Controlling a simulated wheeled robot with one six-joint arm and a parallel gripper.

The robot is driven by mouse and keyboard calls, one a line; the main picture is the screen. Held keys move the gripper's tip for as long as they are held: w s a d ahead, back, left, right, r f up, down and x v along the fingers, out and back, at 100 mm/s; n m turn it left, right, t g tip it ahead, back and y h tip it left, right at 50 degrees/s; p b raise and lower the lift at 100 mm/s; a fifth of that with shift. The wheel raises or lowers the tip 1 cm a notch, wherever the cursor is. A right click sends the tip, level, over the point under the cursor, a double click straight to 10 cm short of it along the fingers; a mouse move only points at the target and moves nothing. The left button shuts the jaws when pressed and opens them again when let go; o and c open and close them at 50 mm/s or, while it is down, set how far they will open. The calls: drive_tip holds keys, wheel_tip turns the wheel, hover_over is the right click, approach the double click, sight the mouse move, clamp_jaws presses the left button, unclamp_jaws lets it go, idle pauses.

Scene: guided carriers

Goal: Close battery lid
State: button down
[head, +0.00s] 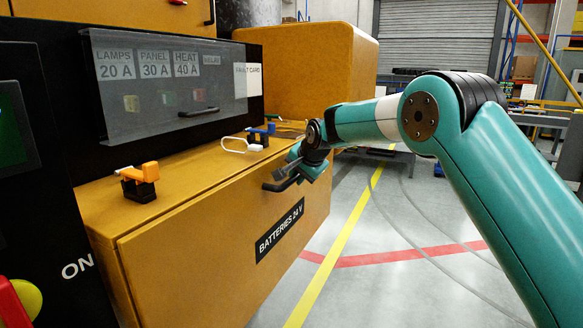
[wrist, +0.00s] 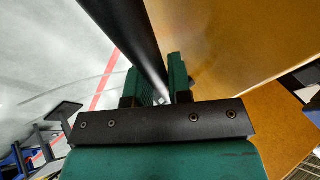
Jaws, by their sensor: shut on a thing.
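The yellow battery lid (head: 205,272), labelled BATTERIES 24 V (head: 280,231), is the front panel of a yellow cabinet; it looks shut or nearly shut, and I cannot tell whether a small gap is left. A dark bar handle (head: 273,187) sits near its upper edge. My gripper (head: 292,170) is at this handle. In the wrist view the black handle (wrist: 122,32) runs between the two green fingers of my gripper (wrist: 158,82), which are shut on it. The yellow panel (wrist: 225,45) lies just to the right.
An orange-handled clamp (head: 140,182) and a blue-handled one (head: 262,133) with a white loop stand on the cabinet top. A clear cover (head: 165,112) with a dark handle hangs above. The floor to the right is open, with yellow and red lines (head: 400,255).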

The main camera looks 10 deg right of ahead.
drive_tip(key=shift+f, duration=0.1)
drive_tip(key=shift+d+b, duration=0.1)
drive_tip(key=shift+b, duration=0.2)
drive_tip(key=c, duration=1.1)
unclamp_jaws()
drive_tip(key=shift+o, duration=0.2)
drive_tip(key=b+v, duration=0.5)
drive_tip(key=v, duration=1.2)
drive_tip(key=shift+s, duration=0.1)
drive_tip(key=s+a+f+n+g, duration=0.1)
drive_tip(key=s+f+n, duration=0.4)
drive_tip(key=s, duration=0.8)
drive_tip(key=s+a+f+n+g+y, duration=0.1)
drive_tip(key=s+f+n+g, duration=0.3)
drive_tip(key=s, duration=0.9)
drive_tip(key=s+a+f+n+g+y, duration=0.1)
drive_tip(key=s+f+n, duration=0.6)
drive_tip(key=s, duration=0.7)
drive_tip(key=shift+a+g, duration=0.8)
drive_tip(key=shift+a, duration=0.15)
